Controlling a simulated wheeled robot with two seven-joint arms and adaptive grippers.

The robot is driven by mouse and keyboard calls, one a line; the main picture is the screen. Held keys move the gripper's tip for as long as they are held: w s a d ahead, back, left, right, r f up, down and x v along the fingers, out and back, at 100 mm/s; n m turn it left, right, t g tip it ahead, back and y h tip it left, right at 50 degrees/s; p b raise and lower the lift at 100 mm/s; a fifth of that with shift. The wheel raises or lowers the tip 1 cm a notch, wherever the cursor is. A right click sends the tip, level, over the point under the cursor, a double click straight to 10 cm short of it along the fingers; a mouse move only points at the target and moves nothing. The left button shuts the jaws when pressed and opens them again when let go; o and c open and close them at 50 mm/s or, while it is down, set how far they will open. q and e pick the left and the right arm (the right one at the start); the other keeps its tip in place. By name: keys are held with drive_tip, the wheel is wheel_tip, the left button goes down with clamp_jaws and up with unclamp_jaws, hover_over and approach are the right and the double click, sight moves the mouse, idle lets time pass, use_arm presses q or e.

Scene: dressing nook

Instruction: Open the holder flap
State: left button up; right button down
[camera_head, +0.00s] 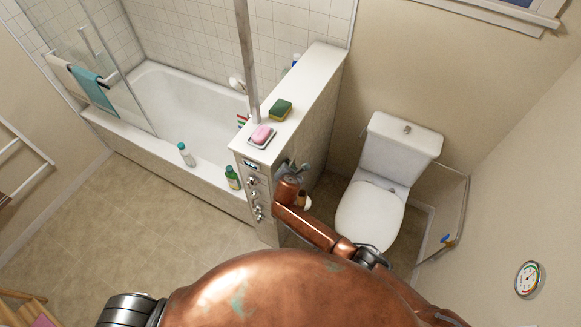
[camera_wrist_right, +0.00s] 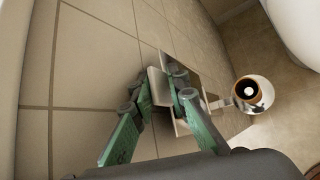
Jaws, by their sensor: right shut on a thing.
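The holder is set in the tiled side of the half wall; in the right wrist view its frame and dark opening show (camera_wrist_right: 207,80), partly covered by my fingers. A pale flap (camera_wrist_right: 158,88) stands out between the green fingers of my right gripper (camera_wrist_right: 160,84), which is shut on it. How far the flap is swung is hard to tell. In the head view my right gripper (camera_head: 291,170) is beside the half wall, on the toilet side; the flap is hidden there. My left gripper is not in view.
A brown roll-like thing with a white core (camera_wrist_right: 248,91) sits close to the holder. The toilet (camera_head: 372,205) stands to the right. A pink soap on a dish (camera_head: 262,135) and a sponge (camera_head: 280,109) lie on the half wall's ledge (camera_head: 310,85).

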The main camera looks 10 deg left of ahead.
drive_tip(key=shift+a+r, duration=0.15)
drive_tip(key=shift+a, duration=0.1)
drive_tip(key=c, duration=2.2)
unclamp_jaws()
drive_tip(key=shift+o, duration=0.4)
drive_tip(key=shift+w, duration=0.1)
drive_tip(key=shift+d, duration=0.1)
drive_tip(key=v, duration=0.7)
drive_tip(key=shift+s+r, duration=0.15)
drive_tip(key=shift+s, duration=0.3)
